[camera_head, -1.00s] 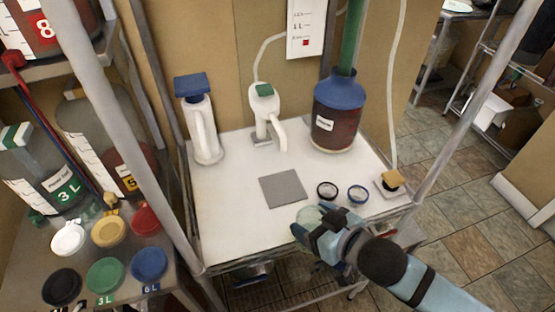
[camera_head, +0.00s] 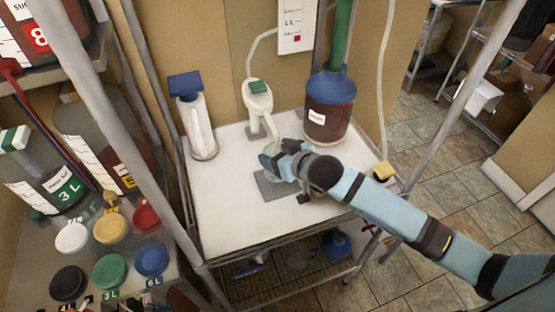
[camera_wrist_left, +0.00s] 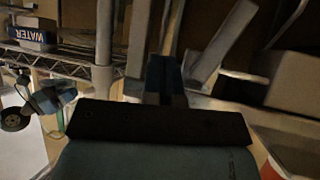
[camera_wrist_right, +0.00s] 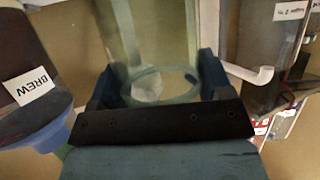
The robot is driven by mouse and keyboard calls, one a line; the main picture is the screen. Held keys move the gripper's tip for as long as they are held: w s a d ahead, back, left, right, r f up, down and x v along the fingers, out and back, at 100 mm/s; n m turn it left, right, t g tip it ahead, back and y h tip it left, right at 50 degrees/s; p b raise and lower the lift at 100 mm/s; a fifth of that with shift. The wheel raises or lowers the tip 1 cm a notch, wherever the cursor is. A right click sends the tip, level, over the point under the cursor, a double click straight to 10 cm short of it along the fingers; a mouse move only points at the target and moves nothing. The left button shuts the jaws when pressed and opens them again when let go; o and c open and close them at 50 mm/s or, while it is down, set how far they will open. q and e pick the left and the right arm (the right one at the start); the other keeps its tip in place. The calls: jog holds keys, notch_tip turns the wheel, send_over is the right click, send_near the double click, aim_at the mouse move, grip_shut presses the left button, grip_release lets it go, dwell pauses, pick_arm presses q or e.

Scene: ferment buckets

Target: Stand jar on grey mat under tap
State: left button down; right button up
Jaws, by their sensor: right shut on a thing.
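The clear glass jar (camera_head: 270,150) is held in my right gripper (camera_head: 284,152), near the far part of the grey mat (camera_head: 268,187) and by the spout of the white tap (camera_head: 259,105). In the right wrist view the jar (camera_wrist_right: 150,45) stands between the two fingers, which are shut on it. Whether its base touches the mat cannot be told, as the gripper hides part of both. My left gripper (camera_wrist_left: 166,78) shows in the left wrist view with its fingers close together and nothing seen between them.
A blue-topped jug of dark liquid (camera_head: 328,110) stands right of the tap, and a white dispenser with a blue top (camera_head: 195,120) left of it. The white table's (camera_head: 225,225) front left is clear. Several coloured lids (camera_head: 109,271) lie on the left shelf.

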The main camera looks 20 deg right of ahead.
notch_tip(320, 180, down, 3)
jog(key=shift+r+p, duration=0.1)
jog(key=shift+p, duration=0.2)
jog(key=shift+f, duration=0.3)
jog(key=shift+f, duration=0.2)
jog(key=o, duration=1.1)
jog(key=shift+r, duration=0.15)
jog(key=shift+s, duration=0.2)
jog(key=b+v, duration=0.1)
jog(key=v, duration=1)
jog(key=shift+s+d+r, duration=0.2)
jog(key=shift+s, duration=0.1)
